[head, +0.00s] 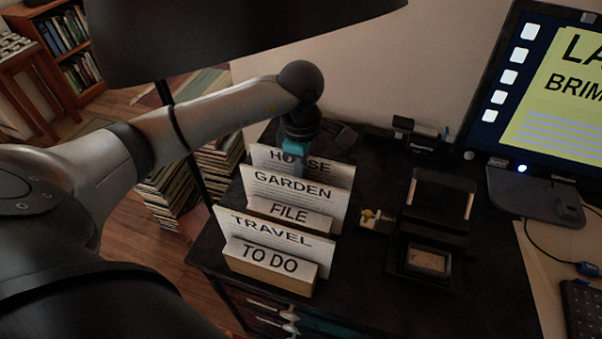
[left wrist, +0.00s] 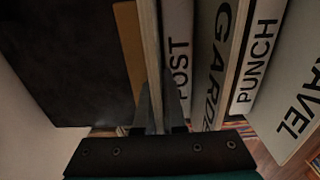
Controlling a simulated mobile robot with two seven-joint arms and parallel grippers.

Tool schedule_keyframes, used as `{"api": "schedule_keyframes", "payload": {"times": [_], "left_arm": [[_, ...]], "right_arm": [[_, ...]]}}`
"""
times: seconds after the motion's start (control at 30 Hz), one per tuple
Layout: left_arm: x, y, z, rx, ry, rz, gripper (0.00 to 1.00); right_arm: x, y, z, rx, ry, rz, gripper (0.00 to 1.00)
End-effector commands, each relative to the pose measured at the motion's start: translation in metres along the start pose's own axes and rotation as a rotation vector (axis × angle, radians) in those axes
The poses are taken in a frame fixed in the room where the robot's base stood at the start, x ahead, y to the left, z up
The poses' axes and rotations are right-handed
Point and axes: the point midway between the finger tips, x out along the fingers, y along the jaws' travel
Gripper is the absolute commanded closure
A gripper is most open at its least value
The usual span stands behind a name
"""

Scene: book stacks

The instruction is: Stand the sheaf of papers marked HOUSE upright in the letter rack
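The HOUSE sheaf (head: 265,155) stands upright at the back of the letter rack (head: 268,278), behind the GARDEN sheaf (head: 325,198). Its lower part is hidden in the head view. My left gripper (head: 300,163) is at its top edge, covering part of the word. Whether the sheaf's bottom rests in the rack is hidden. My right gripper is not in view.
The TRAVEL sheaf (head: 250,228) stands in the rack between panels marked FILE (head: 288,212) and TO DO (head: 300,266). A black hole punch (head: 440,195) and a small boxed device (head: 428,261) lie to the right. A monitor (head: 545,90) stands farther right.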

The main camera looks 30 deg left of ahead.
Motion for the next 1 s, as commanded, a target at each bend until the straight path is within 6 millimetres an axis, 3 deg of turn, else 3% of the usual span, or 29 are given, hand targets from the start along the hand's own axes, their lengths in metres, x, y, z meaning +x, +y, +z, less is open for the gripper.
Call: {"api": "schedule_keyframes", "payload": {"times": [0.03, 0.17, 0.3, 0.37, 0.8, 1.0], "left_arm": [[0.011, -0.005, 0.001, 0.002, 0.005, -0.015, 0.88], [0.011, -0.005, 0.001, 0.002, 0.005, -0.016, 0.74], [0.004, -0.005, 0.001, 0.002, 0.004, -0.015, 0.58], [-0.004, -0.005, 0.001, 0.003, 0.003, -0.015, 0.58], [-0.11, -0.003, 0.0, 0.001, 0.0, 0.003, 0.58], [-0.142, -0.004, 0.001, 0.0, 0.0, 0.005, 0.58]], "right_arm": [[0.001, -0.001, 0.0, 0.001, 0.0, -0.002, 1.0], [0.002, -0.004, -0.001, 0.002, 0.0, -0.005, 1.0], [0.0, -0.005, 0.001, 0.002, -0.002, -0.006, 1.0], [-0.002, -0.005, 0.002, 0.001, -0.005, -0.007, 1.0], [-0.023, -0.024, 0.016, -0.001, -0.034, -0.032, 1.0], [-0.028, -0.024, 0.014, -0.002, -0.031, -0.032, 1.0]]}}
